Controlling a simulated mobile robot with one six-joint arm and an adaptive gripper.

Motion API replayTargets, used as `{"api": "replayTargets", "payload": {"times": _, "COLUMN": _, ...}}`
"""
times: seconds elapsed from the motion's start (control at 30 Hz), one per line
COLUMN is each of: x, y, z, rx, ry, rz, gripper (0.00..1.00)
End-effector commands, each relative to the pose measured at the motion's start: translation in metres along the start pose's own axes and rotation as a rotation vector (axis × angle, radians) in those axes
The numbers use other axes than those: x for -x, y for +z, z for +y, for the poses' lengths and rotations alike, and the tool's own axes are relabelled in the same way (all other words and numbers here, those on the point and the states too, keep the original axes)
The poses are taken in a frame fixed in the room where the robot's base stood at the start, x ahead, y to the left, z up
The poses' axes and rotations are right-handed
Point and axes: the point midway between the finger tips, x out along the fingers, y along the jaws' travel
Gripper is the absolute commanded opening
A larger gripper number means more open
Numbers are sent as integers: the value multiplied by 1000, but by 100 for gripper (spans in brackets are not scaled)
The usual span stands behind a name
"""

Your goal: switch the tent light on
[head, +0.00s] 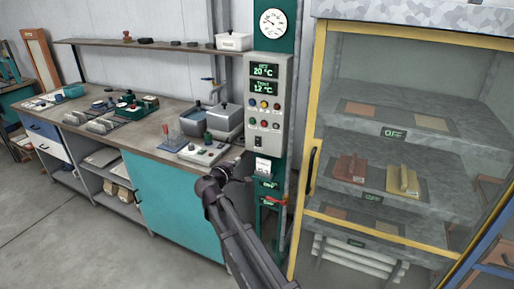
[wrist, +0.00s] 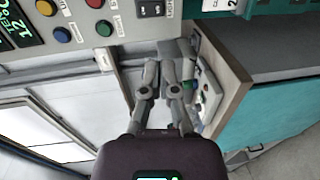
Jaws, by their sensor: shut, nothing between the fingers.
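The control panel (head: 268,100) is a grey upright box with two lit displays reading 20 °C and 12 °C, coloured buttons and a dark rocker switch (head: 258,141) at its bottom left. In the wrist view the rocker switch (wrist: 150,8) is at the top edge, partly cut off. I cannot read which control is for the tent light. My gripper (head: 238,178) is below the panel, apart from the switch, in front of the bench end.
A yellow-framed glass cabinet (head: 320,110) stands at right, with shelves showing green OFF signs. The workbench (head: 170,150) at left carries tools and grey containers. A small OFF display (head: 268,184) sits below the panel. The floor at left is clear.

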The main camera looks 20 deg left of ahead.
Motion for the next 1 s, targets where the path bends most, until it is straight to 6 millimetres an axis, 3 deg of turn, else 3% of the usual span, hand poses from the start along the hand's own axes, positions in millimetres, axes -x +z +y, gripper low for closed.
{"api": "replayTargets", "payload": {"times": 0.57, "x": -23, "y": 10, "z": 0, "rx": -3, "ry": -1, "rz": -16, "gripper": 0}}
{"api": "replayTargets", "payload": {"times": 1.0, "x": -85, "y": 11, "z": 0, "rx": -4, "ry": -1, "rz": -18, "gripper": 0}}
